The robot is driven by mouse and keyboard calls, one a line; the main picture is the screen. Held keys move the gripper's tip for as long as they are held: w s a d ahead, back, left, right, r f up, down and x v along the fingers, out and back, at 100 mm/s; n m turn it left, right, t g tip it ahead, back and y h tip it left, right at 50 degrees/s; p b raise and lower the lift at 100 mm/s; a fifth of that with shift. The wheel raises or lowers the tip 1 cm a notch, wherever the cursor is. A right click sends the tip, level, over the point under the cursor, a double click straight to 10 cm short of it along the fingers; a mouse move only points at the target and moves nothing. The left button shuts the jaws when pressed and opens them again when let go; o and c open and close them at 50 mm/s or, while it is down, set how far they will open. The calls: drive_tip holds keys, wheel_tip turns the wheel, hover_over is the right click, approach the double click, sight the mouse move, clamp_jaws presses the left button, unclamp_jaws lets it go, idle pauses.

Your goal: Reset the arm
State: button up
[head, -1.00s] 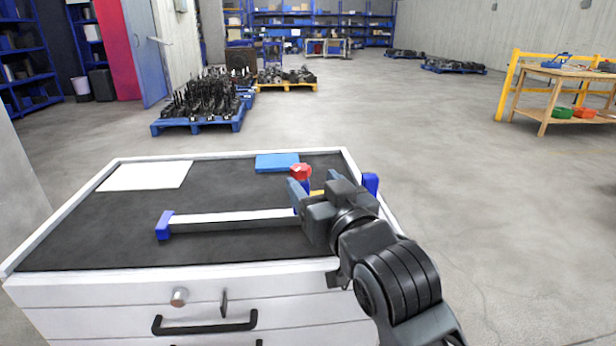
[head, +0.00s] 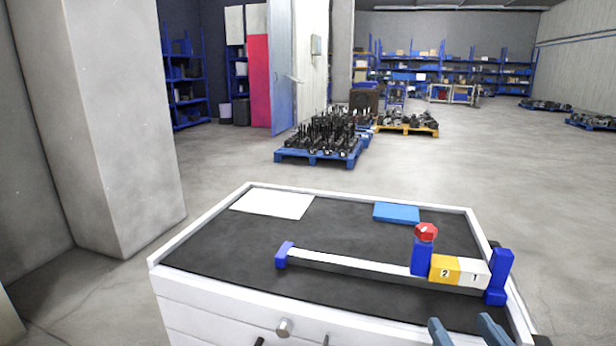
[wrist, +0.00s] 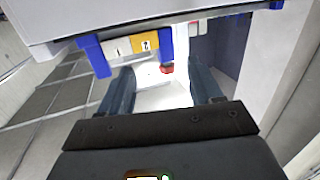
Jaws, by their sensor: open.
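My gripper (head: 466,330) shows at the bottom edge of the head view, its two fingertips apart, in front of the jack at the cabinet's near right. In the wrist view my gripper (wrist: 163,82) is open with nothing between its fingers. The screw jack is a long white bar (head: 345,265) with a blue end at the left and a blue upright (head: 499,275) at the right. A blue slider (head: 422,257) with a red knob (head: 426,232) stands on it. A yellow block marked 2 (head: 444,269) and a white block marked 1 (head: 473,273) sit between slider and upright.
The jack lies on a dark-topped white cabinet (head: 210,290). A white sheet (head: 272,203) and a blue flat block (head: 396,212) lie behind it. A concrete pillar (head: 110,120) stands at left.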

drive_tip(key=s+f+g+p, duration=0.1)
drive_tip(key=s+f, duration=0.2)
drive_tip(key=s, duration=0.6)
drive_tip(key=s+f+p, duration=0.1)
drive_tip(key=s+f, duration=0.2)
drive_tip(key=s, duration=0.7)
drive_tip(key=s+r+g+p, duration=0.1)
drive_tip(key=s+r, duration=0.3)
drive_tip(key=s, duration=1.1)
drive_tip(key=shift+g+p, duration=0.3)
drive_tip(key=shift+p, duration=0.15)
drive_tip(key=shift+s+r, duration=0.1)
